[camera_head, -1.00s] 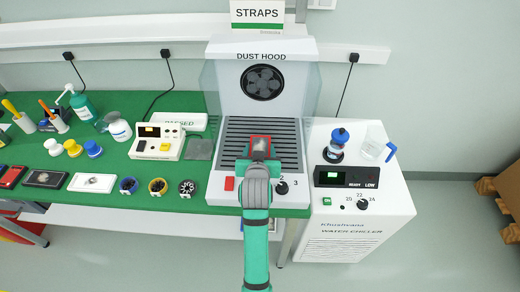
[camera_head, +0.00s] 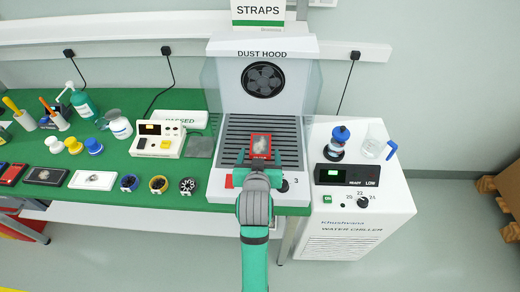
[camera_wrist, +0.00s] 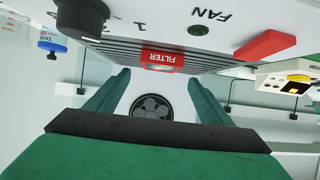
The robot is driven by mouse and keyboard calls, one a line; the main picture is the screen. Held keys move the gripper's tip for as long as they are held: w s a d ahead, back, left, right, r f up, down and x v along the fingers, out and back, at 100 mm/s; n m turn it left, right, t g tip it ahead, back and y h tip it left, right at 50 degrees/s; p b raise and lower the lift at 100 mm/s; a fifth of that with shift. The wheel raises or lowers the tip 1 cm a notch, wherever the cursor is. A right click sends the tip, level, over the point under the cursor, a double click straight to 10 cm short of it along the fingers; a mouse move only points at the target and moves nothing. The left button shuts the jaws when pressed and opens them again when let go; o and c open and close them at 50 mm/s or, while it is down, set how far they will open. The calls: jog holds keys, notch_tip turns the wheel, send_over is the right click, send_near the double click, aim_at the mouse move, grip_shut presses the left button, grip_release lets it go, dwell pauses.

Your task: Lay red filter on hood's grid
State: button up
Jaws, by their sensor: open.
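The red filter (camera_head: 261,146) lies on the dark slatted grid (camera_head: 238,126) of the dust hood (camera_head: 262,50), near the grid's front edge. A greyish patch shows in its middle. In the wrist view the filter (camera_wrist: 162,58) shows its "FILTER" label, against the grid's slats. My gripper (camera_head: 260,161) is open at the front of the hood, just on the near side of the filter. In the wrist view its green fingers (camera_wrist: 155,90) stand wide apart with nothing between them, and the filter is beyond their tips, apart from them.
The hood's front panel has a red switch (camera_wrist: 265,46) and a dark fan knob (camera_head: 284,185) near my gripper. The white chiller (camera_head: 350,215), with a blue-topped bottle (camera_head: 338,143) and a jug (camera_head: 374,149), stands at right. Several small items crowd the green bench at left.

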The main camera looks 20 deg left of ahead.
jog(key=v, duration=0.5)
jog(key=shift+s+r, duration=0.15)
jog(key=shift+s, duration=0.15)
